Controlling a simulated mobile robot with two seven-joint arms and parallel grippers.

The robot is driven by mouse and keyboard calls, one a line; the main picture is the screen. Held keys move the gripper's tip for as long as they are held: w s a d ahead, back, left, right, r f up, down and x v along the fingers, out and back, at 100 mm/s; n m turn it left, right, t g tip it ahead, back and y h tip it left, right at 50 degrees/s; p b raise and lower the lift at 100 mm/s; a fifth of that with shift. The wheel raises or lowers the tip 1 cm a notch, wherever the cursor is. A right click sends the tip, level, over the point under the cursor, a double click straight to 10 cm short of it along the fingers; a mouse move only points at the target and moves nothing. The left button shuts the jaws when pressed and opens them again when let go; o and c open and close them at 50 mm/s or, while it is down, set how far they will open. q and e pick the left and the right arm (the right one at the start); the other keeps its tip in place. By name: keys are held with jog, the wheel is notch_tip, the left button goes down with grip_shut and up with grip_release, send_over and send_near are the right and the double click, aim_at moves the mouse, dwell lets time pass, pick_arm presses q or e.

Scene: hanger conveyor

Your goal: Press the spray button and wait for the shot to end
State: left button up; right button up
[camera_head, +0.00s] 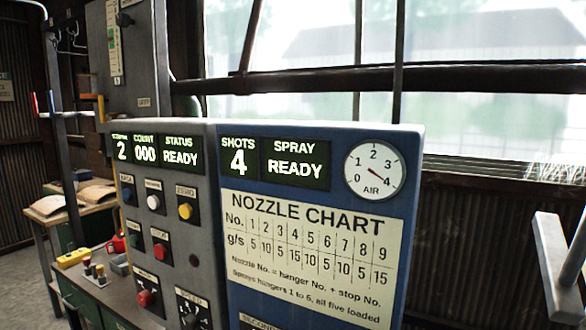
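Most button labels are too small to read, and I cannot tell which is the spray button. The blue part's display (294,166) reads SPRAY READY, beside SHOTS 4 (238,161). The status display (181,157) reads READY and the count 000. What looks like my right gripper (566,215) is at the right edge, fingers apart, away from the panel. My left gripper is not in view.
The blue part bears a nozzle chart (315,250) and an air gauge (374,170) with its needle near 4. A bench with an open book (50,204) and small tools stands at the left. Pipes and a window (480,110) lie behind. Space right of the panel looks free.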

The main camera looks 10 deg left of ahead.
grip_shut()
dwell(1.4)
